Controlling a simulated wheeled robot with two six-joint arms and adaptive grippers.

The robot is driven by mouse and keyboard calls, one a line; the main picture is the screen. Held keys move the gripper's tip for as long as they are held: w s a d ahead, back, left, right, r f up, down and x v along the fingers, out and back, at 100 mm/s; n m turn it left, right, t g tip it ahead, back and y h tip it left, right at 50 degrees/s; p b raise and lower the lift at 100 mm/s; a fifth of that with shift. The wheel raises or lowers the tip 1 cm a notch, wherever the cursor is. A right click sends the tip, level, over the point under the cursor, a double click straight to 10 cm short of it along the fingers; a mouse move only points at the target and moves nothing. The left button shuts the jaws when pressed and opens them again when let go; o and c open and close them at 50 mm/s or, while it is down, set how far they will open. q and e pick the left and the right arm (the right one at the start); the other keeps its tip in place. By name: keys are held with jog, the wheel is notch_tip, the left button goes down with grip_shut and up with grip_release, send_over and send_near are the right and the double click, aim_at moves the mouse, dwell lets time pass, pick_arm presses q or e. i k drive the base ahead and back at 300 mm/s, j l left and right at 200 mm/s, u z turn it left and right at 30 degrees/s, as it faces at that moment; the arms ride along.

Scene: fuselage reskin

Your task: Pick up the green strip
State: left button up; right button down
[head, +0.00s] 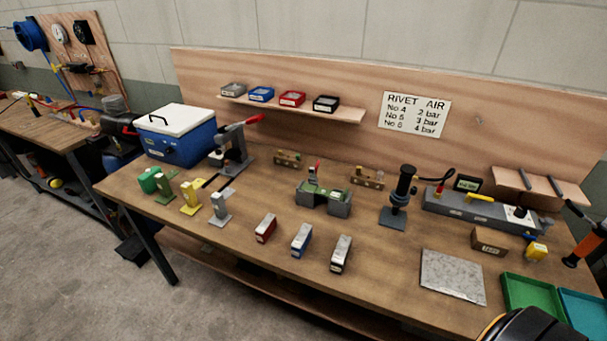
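A green strip-like piece (325,192) lies across two grey blocks of a small fixture (339,209) at the middle of the workbench. A small red-topped part stands at the fixture's back edge and hides a little of it. I cannot tell whether the green piece is loose or part of the fixture. Neither gripper shows in the head view. A black rounded part with a yellow edge at the bottom right looks like mine, but no fingers show on it.
Red, blue and black-and-grey boxes (302,240) stand in front of the fixture. Yellow, grey and green stands (191,197) and a lever press (233,150) are left. A black upright tool (398,195), grey plate (453,276) and green tray (530,292) are right.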

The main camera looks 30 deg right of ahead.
aim_at(317, 191)
jog(key=i+j, duration=0.55)
jog(key=i, duration=0.25)
jog(key=i+j+z, duration=0.2)
jog(key=z, duration=0.3)
jog(key=i+j+z, duration=0.2)
jog(key=z, duration=0.3)
